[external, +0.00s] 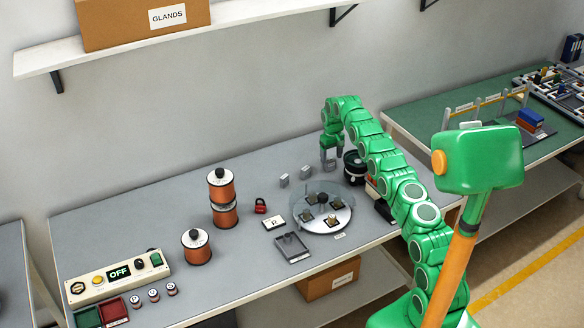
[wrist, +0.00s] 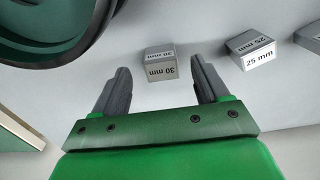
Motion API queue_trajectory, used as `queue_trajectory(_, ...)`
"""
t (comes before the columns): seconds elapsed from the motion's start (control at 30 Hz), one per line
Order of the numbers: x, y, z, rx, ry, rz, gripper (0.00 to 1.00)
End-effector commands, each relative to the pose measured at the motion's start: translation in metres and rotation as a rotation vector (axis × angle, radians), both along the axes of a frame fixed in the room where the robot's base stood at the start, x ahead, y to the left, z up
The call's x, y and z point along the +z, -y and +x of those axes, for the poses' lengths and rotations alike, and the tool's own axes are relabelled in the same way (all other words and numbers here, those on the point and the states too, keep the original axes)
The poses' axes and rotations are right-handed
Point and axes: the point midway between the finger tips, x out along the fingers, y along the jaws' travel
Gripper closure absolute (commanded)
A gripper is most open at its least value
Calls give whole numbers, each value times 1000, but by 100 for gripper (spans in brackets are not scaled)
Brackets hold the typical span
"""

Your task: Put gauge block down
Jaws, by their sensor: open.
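My gripper (wrist: 160,66) is open, with its two grey fingers apart. A grey gauge block marked 30 mm (wrist: 161,63) sits on the bench between and just beyond the fingertips, with a gap on each side. A second block marked 25 mm (wrist: 251,50) stands to the right of it, and a third (wrist: 309,37) is cut off at the right edge. In the external view my gripper (external: 328,164) points down at the back of the bench, right of two small grey blocks (external: 305,172). The 30 mm block is hard to make out there.
A dark round object (external: 354,168) stands close right of my gripper and fills the wrist view's upper left (wrist: 45,30). A shelf (external: 230,40) hangs above.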

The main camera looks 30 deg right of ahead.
Motion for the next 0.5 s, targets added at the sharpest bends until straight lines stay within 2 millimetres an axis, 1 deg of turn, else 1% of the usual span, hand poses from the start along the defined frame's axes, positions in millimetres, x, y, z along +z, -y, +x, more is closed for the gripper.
queue_trajectory(0.03, 10, 0, 1, 0, 4, -1, 26)
queue_trajectory(0.2, 39, 0, 1, 0, 4, -1, 26)
queue_trajectory(0.3, 51, 0, 0, 0, 0, 0, 26)
queue_trajectory(0.5, 65, 0, 1, 1, 2, 0, 26)
